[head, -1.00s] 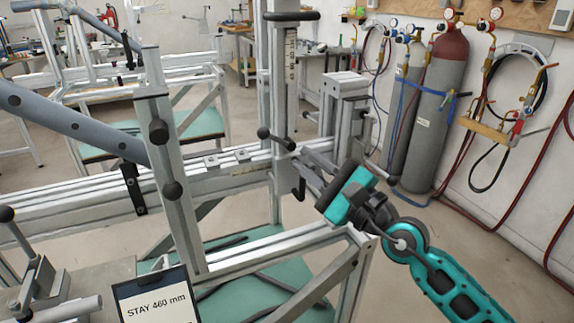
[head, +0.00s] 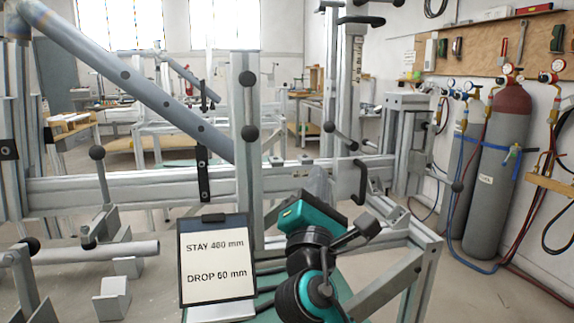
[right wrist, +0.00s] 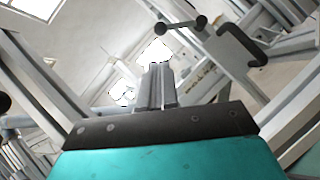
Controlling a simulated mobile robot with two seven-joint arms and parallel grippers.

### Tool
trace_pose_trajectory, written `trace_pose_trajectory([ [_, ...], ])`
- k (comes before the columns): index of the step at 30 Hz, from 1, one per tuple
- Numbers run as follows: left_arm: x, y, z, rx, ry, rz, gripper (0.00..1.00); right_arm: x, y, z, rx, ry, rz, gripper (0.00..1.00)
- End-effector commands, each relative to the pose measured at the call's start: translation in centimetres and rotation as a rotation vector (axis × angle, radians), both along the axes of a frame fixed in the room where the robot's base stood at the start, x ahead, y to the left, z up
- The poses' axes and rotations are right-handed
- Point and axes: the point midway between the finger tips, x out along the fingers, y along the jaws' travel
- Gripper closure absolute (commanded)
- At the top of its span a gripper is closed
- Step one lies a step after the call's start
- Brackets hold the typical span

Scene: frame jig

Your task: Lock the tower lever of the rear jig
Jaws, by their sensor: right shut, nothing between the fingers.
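An upright aluminium tower (head: 346,85) stands on the right part of the jig's long rail. A dark lever with a ball knob (head: 329,127) sits low on it, slanting down to the right; a dark ball-ended lever (right wrist: 180,24) also shows in the right wrist view. A black bent handle (head: 360,182) hangs at the rail below; a similar one (right wrist: 243,45) shows in the right wrist view. My right gripper (head: 320,182) is below the lever, left of the bent handle. Its fingers (right wrist: 155,85) are together and empty. My left gripper is out of view.
A nearer post (head: 246,150) with black knobs and a sign (head: 217,262) reading STAY and DROP stand left of my right gripper. A grey slanted tube (head: 125,75) crosses upper left. Gas cylinders (head: 500,170) stand at the right wall.

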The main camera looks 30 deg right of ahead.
Motion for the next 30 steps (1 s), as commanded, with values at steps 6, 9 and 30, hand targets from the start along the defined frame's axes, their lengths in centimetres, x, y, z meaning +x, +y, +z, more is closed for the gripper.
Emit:
trace_pose_trajectory([
  [6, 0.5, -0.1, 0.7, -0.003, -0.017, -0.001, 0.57, 1.4, -1.3, 0.9, 0.013, -0.001, -0.006, 1.0],
  [9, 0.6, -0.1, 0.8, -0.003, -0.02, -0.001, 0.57, 2.8, -2.3, 1.7, 0.012, -0.002, -0.006, 1.0],
  [30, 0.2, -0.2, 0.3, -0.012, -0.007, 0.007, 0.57, 7.2, -5.5, 4.2, 0.011, 0.001, -0.003, 1.0],
])
